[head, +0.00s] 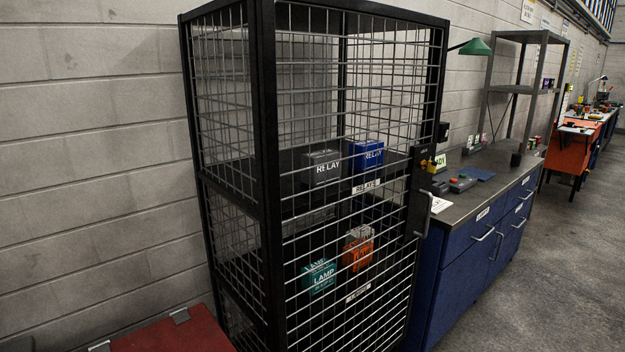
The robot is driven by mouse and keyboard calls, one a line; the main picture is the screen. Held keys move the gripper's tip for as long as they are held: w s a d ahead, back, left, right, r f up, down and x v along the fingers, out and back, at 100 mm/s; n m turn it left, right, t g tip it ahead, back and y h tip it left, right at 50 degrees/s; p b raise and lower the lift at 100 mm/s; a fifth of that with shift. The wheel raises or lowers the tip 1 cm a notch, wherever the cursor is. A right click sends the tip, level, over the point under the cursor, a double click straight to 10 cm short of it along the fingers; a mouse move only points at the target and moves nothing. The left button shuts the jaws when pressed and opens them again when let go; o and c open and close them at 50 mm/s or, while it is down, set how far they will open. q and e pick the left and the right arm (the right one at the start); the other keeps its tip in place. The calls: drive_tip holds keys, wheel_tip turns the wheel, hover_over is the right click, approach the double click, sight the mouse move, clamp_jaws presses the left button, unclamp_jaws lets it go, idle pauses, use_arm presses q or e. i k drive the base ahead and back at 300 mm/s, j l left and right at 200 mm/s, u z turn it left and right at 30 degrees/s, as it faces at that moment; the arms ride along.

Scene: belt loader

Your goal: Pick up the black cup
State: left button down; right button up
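A small dark object (516,159) stands on the grey worktop of the blue bench, near its far end. It may be the black cup, but it is too small and dark to tell. No other black cup can be made out. Neither of my grippers shows in the head view.
A tall black wire-mesh cage (265,180) with boxes on its shelves fills the middle. The blue bench (455,275) stands right of it, with a green lamp (476,47) above. A red surface (180,333) is at bottom left. The floor (560,270) at right is clear.

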sight(516, 158)
drive_tip(key=i+l+z, duration=1.1)
drive_tip(key=i+z, duration=0.4)
drive_tip(key=i, duration=1.95)
drive_tip(key=i+l+u, duration=0.15)
drive_tip(key=i+u, duration=0.3)
drive_tip(key=i+l+u, duration=0.45)
drive_tip(key=i, duration=0.2)
drive_tip(key=i+l+u, duration=0.8)
drive_tip(key=i+l, duration=0.3)
drive_tip(key=i, duration=0.1)
